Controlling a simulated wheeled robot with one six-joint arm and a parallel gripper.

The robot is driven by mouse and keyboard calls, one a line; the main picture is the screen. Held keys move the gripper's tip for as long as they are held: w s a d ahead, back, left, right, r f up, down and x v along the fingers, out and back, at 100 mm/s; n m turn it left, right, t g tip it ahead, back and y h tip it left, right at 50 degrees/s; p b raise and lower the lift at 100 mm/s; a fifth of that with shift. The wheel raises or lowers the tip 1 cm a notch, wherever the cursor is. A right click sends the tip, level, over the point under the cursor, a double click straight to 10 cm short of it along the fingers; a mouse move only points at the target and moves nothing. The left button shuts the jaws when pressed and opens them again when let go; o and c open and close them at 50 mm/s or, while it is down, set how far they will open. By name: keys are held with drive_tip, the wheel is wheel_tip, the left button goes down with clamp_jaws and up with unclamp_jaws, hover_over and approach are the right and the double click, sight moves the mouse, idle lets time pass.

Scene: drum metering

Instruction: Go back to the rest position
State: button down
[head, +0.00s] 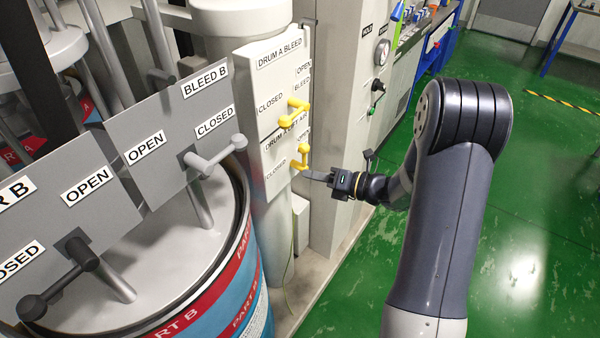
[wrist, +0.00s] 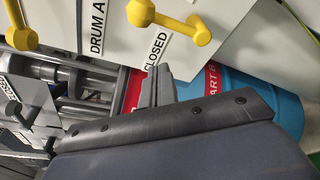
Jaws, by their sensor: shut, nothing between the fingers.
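My gripper (head: 308,175) is shut and empty, at the end of my arm in front of the white valve panel (head: 285,80). In the head view its fingertips are just below and right of the lower yellow valve handle (head: 303,156), by the DRUM LIFT AIR label. The wrist view shows the closed fingers (wrist: 157,88) below a yellow handle (wrist: 170,22) and a CLOSED label, with a visible gap between them. The upper yellow handle (head: 294,106) sits under the DRUM A BLEED label.
At the left stands the Part B drum (head: 235,275) with grey plates and lever handles (head: 215,157) above it. Green floor (head: 545,190) lies open at the right.

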drive_tip(key=v, duration=0.6)
drive_tip(key=shift+b, duration=0.4)
drive_tip(key=shift+a, duration=0.1)
